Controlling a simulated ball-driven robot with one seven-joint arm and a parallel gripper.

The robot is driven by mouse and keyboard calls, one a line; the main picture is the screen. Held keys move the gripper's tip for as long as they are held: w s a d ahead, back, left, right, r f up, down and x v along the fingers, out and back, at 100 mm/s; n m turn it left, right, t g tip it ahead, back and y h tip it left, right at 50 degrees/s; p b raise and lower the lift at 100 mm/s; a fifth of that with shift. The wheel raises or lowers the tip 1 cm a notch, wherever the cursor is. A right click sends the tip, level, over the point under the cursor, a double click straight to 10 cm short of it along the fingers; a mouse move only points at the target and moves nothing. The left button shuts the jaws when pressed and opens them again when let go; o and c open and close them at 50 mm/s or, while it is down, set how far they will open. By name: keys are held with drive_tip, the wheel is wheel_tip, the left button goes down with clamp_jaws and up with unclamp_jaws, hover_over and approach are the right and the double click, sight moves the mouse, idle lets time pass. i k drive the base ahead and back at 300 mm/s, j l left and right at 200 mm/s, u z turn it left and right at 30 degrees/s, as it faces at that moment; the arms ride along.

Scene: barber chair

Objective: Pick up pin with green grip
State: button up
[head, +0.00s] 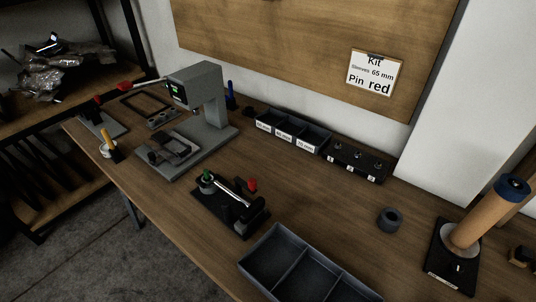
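A small green grip (206,175) stands upright at the left end of a black fixture (228,212) in the middle of the bench. It sits on a round grey part, and the pin's shaft below it is hidden or too small to make out. A shiny metal rod lies across the same fixture, with a red knob (252,185) near its right end. My gripper is not in view.
A grey press (205,105) stands behind the fixture. An open grey divided tray (272,248) is in front, right of it. Small labelled bins (290,129), a dark ring (389,219) and a tan cylinder (484,215) on a black base stand to the right. A card (374,75) reads "Pin red".

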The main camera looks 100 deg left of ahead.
sight(205, 171)
drive_tip(key=k+u, duration=0.25)
drive_tip(key=u, duration=0.25)
drive_tip(key=k+j+u, duration=0.1)
drive_tip(key=u, duration=0.4)
drive_tip(key=k+j, duration=0.05)
drive_tip(key=k, duration=0.05)
